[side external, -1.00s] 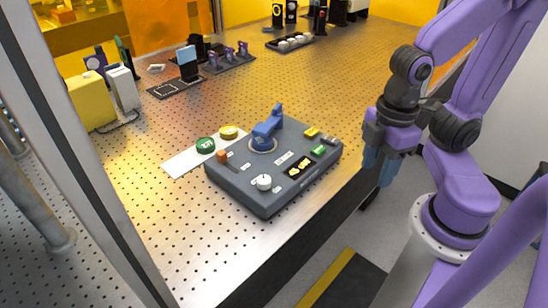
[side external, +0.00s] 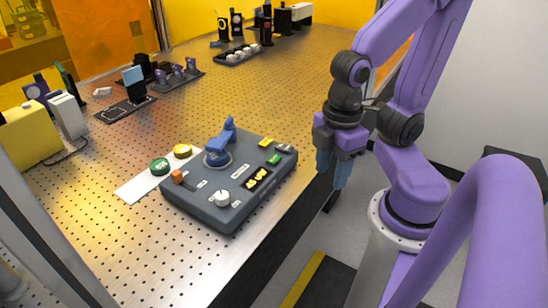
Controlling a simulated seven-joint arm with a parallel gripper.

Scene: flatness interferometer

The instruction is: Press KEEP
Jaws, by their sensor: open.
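A dark grey control box (side external: 190,207) stands on the perforated metal table. On its top are a blue lever (side external: 221,137), an orange switch (side external: 178,177), a white knob (side external: 222,198), a yellow-lit display (side external: 257,178), a green button (side external: 274,159) and a yellow button (side external: 265,143). A green round button (side external: 159,166) and a yellow round button (side external: 183,151) sit on a white plate (side external: 133,188) left of the box. The labels are too small to read, so I cannot tell which is KEEP. My gripper (side external: 332,172), with blue fingers pointing down, is open and empty, right of the box, beyond the table edge, touching nothing.
The table's front edge (side external: 262,240) runs between the box and my base. Optical mounts (side external: 177,71), a black tray (side external: 237,55) and a yellow block (side external: 30,135) stand farther back and left. A grey frame post (side external: 45,220) crosses the left foreground. The mid-table is clear.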

